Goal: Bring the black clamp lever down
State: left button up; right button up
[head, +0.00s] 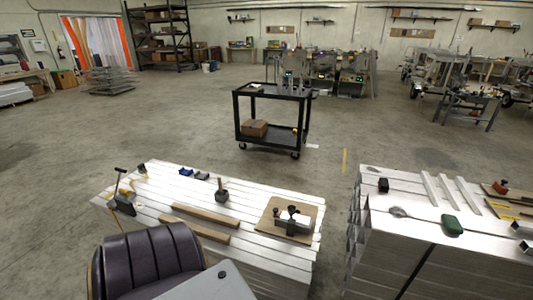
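A small clamp-like fixture (291,220) with black parts and a pale block sits on a brown board (270,226). The board lies at the right end of the left stack of pale aluminium beams (160,200). A short black part stands up from the fixture; its exact angle is too small to tell. Another black tool (124,204) with an upright T-shaped handle stands at the left end of the same stack. I cannot tell for certain which holds the black clamp lever. Neither of my grippers shows in the head view.
Two wooden strips (207,215), a dark mallet-like tool (222,194) and blue items (186,172) lie on the left stack. A dark padded seat (150,258) stands before it. A gap separates the right stack (440,250). A black cart (270,93) stands beyond on open floor.

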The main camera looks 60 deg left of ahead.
aim_at(291, 209)
jog(key=u, duration=1.9)
